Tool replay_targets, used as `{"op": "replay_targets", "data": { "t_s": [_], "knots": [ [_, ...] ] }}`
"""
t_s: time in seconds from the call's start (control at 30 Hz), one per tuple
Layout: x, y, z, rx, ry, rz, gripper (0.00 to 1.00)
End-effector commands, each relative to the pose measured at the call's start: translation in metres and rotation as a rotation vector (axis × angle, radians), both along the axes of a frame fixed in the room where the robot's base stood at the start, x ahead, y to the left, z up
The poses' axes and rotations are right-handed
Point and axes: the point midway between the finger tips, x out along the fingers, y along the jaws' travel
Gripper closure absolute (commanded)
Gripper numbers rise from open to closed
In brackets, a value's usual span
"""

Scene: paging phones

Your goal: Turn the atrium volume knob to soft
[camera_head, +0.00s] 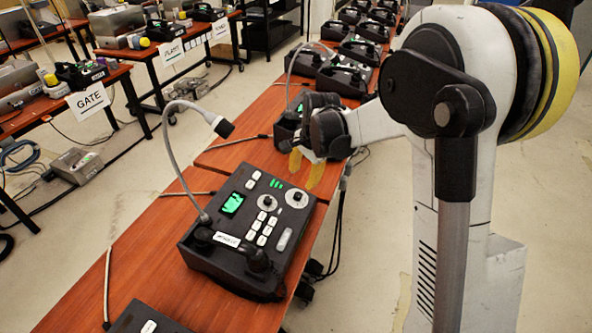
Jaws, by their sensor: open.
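A black paging phone console (262,170) lies on the near wooden table, with a gooseneck microphone (178,135) rising from its left side. It has a green screen (232,204), several white buttons, and two knobs on pale dials: a larger one (296,198) at the upper right and a smaller one (267,202) left of it. Its white label (227,239) is too small to read surely, so I cannot tell which knob is the atrium one. My gripper (305,168), with yellow fingertips, is open and empty, just beyond the console's far right corner and apart from the knobs.
Another console (290,126) stands behind my gripper, with several more farther back. Part of one (145,320) shows at the bottom edge. Side tables at the left carry signs, including GATE (88,101). Bare wood (140,250) lies left of the main console. Cables cross the floor.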

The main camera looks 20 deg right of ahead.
Motion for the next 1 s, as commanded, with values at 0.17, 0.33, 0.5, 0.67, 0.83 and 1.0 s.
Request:
{"op": "replay_targets", "data": {
  "t_s": [0.17, 0.33, 0.5, 0.67, 0.83, 1.0],
  "knots": [
    [0.01, 0.0, -0.021, 0.016, 0.023, -0.049, 0.54],
    [0.014, 0.002, -0.045, 0.017, 0.023, -0.05, 0.54],
    [0.021, 0.004, -0.08, 0.016, 0.023, -0.049, 0.54],
    [0.027, 0.007, -0.106, 0.015, 0.023, -0.048, 0.54],
    [0.03, 0.008, -0.121, 0.016, 0.022, -0.048, 0.54],
    [0.031, 0.009, -0.123, 0.016, 0.022, -0.048, 0.54]
  ]
}}
